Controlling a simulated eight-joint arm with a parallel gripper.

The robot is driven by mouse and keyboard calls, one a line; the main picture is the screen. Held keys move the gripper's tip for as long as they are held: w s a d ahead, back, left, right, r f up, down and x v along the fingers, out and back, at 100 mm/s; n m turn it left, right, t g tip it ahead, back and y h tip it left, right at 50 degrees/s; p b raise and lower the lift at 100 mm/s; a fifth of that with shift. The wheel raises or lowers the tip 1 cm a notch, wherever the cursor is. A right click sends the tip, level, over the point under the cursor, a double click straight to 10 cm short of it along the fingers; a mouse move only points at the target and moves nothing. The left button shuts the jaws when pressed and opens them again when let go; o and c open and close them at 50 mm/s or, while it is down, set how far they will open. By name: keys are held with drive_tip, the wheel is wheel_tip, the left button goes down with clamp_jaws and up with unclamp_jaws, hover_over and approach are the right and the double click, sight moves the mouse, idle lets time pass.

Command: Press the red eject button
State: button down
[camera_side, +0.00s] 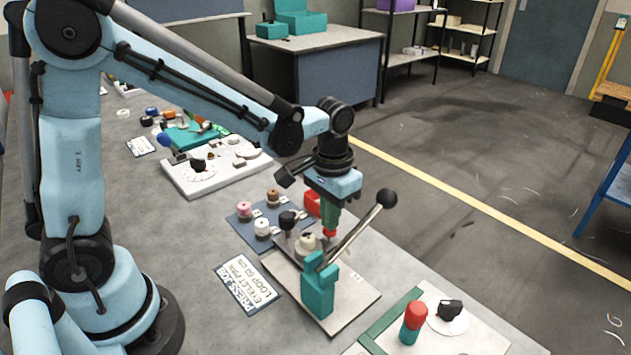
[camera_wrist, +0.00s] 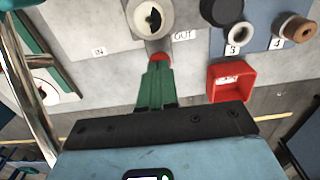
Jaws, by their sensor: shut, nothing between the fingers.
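The red eject button (camera_side: 329,233) is a small red piece on the pale plate of the lever device (camera_side: 320,290), beside a cream round part (camera_side: 306,243). In the wrist view the button (camera_wrist: 159,57) shows just past my fingertips, partly hidden by them, near the OUT label (camera_wrist: 184,36). My gripper (camera_side: 329,226) points down over the button with its green fingers closed together and empty. It also shows in the wrist view (camera_wrist: 158,68). Whether the fingertips touch the button cannot be told.
The lever's black-knobbed arm (camera_side: 386,198) rises to the right of my gripper. A red open bin (camera_wrist: 228,82) stands close by, next to a blue mat with several spools (camera_side: 262,228). A red-topped green post (camera_side: 412,320) stands at the front right.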

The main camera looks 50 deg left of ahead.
idle(0.4)
drive_tip(key=shift+f, duration=1.4)
drive_tip(key=shift+r, duration=3.05)
drive_tip(key=s+a+r+t, duration=0.4)
drive_tip(key=s+a+t, duration=0.1)
drive_tip(key=s+t, duration=0.2)
drive_tip(key=shift+s+r, duration=0.35)
drive_tip(key=shift+s, duration=0.15)
